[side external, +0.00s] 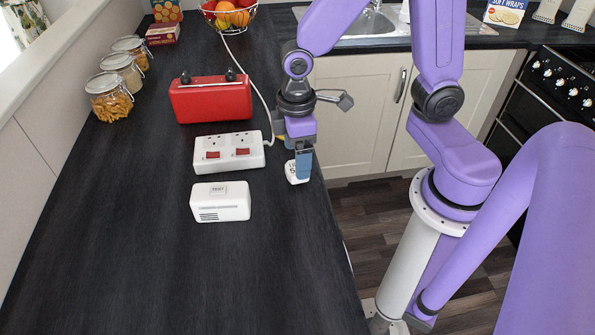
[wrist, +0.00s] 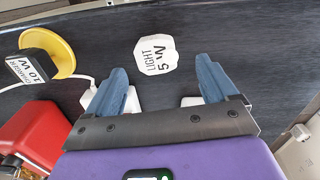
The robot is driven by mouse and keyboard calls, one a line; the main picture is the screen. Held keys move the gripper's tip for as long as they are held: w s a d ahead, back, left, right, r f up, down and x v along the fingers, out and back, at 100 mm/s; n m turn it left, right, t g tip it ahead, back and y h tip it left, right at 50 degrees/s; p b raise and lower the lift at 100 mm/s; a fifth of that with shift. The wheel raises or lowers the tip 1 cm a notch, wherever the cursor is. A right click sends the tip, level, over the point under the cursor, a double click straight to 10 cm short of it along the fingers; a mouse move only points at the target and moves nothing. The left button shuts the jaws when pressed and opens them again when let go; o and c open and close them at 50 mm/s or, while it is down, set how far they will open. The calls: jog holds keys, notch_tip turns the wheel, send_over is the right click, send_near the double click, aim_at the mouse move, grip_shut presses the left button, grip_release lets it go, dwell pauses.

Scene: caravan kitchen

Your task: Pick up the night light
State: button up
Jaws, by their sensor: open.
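The night light is a small white many-sided block labelled "LIGHT 5 W". In the wrist view the night light (wrist: 156,54) lies on the dark worktop just past my fingertips, about midway between them. In the side external view the night light (side external: 291,173) is near the worktop's right edge, partly hidden by a blue finger. My gripper (side external: 304,172) points down over it. In the wrist view my gripper (wrist: 162,70) has its blue fingers wide apart with nothing between them. I cannot tell whether a finger touches the night light.
A yellow disc with a black charger (wrist: 40,65) labelled "10 W" lies nearby. A white double-socket extension (side external: 229,165), a white box (side external: 220,206) and a red toaster (side external: 210,102) stand to the left. Glass jars (side external: 108,105) line the far left. The front worktop (side external: 180,280) is clear.

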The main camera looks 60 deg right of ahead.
aim_at(289, 165)
jog(key=shift+w+d+f, duration=0.1)
jog(key=shift+d+f, duration=0.05)
jog(key=shift+f, duration=0.85)
jog(key=shift+d+f, duration=0.15)
jog(key=shift+f, duration=1.5)
jog(key=c, duration=1.1)
